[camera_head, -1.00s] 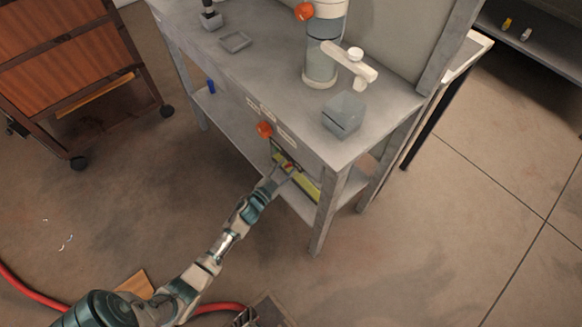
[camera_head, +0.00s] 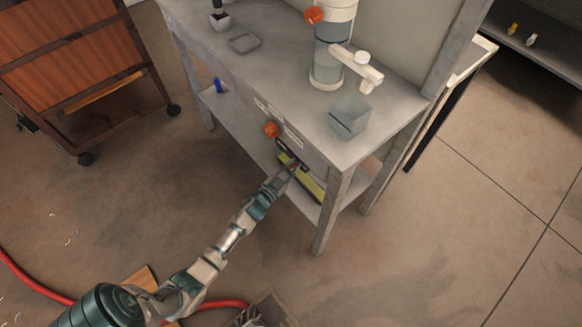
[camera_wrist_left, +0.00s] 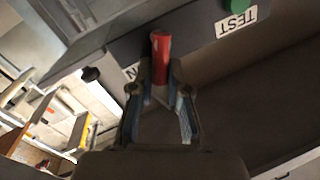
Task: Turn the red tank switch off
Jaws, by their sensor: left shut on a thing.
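The red tank switch (camera_wrist_left: 160,58) shows in the left wrist view as a red cylinder standing out from a grey panel. My left gripper (camera_wrist_left: 159,88) has its two fingers on either side of the switch's near end and is shut on it. In the head view my left gripper (camera_head: 290,169) reaches the front of the grey bench (camera_head: 270,72), low beneath its top edge. My right gripper is not in view.
In the left wrist view a green button (camera_wrist_left: 235,5) is beside a TEST label (camera_wrist_left: 236,24). A yellow-green object (camera_head: 313,188) lies by the lower shelf. A wooden cart (camera_head: 70,60) stands at left.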

